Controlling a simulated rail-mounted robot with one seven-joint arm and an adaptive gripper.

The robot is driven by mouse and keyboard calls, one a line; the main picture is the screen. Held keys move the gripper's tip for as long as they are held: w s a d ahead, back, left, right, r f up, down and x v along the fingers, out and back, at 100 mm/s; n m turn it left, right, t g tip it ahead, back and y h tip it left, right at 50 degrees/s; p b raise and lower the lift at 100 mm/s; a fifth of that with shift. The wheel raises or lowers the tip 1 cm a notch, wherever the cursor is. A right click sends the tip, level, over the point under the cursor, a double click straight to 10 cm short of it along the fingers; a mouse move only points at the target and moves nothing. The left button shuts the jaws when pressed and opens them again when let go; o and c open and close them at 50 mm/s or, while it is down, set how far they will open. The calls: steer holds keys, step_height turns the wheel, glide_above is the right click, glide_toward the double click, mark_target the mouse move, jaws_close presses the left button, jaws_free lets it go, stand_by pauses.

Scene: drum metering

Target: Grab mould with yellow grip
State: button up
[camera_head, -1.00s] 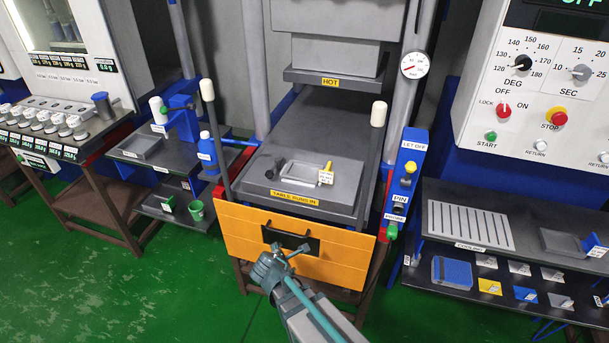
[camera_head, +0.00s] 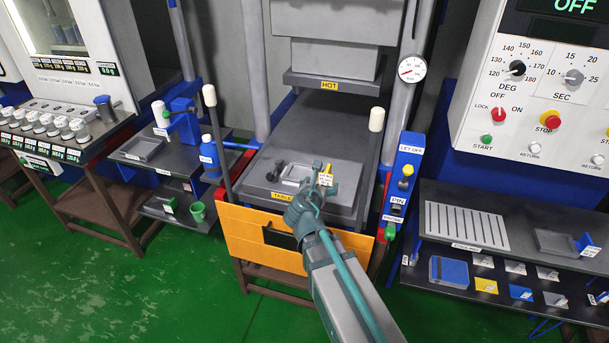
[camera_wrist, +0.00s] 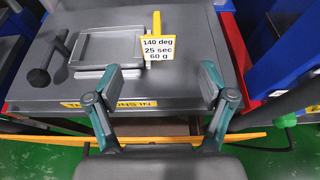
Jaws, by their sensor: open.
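The mould (camera_wrist: 110,52) is a flat grey tray with a raised rim, lying on the press table (camera_head: 345,172). Its yellow grip (camera_wrist: 157,24) stands up at its right side, with a white tag (camera_wrist: 158,48) reading 140 deg, 25 sec, 60 g. In the head view the mould (camera_head: 295,173) is partly hidden by my gripper (camera_head: 322,186).
A dark knobbed handle (camera_wrist: 45,68) lies left of the mould. The orange front panel (camera_head: 255,240) is below the table. White-tipped posts (camera_head: 376,119) flank the table, and a blue control box (camera_head: 403,185) stands at right. The hot platen (camera_head: 330,80) hangs above the back.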

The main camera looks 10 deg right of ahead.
mark_target(325, 176)
steer(key=p+x, duration=0.1)
steer(key=x, duration=0.4)
steer(key=shift+w, duration=0.15)
steer(key=p+x, duration=0.2)
steer(key=x, duration=0.2)
steer(key=shift+w, duration=0.2)
steer(key=shift+w+d+f, duration=0.2)
steer(key=shift+w+f, duration=0.05)
steer(key=shift+w, duration=0.15)
jaws_close()
